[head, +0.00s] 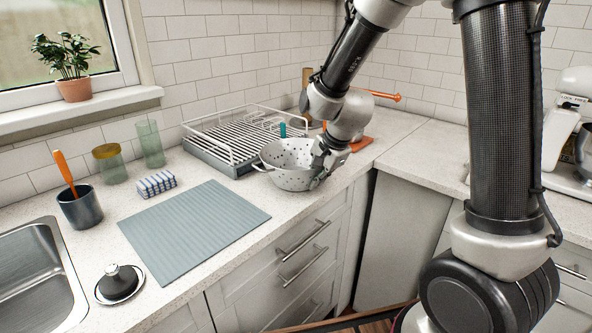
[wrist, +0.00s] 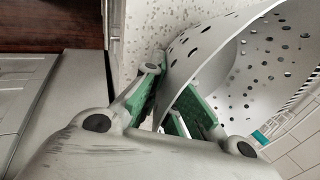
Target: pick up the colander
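The colander (head: 287,158) is a pale grey bowl with small holes and loop handles, upright at the counter's edge in front of the dish rack. My gripper (head: 324,165) is at its right rim in the head view. In the wrist view, the colander (wrist: 238,70) fills the upper right. The green-padded fingers of my gripper (wrist: 168,95) lie close together on either side of its wall, one inside and one outside, and look shut on it. The underside of the colander is hidden, and I see no clear gap below it.
The white wire dish rack (head: 228,150) stands close behind the colander. A pan with an orange handle (head: 384,95) is behind my arm. The counter drops off to drawers in front.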

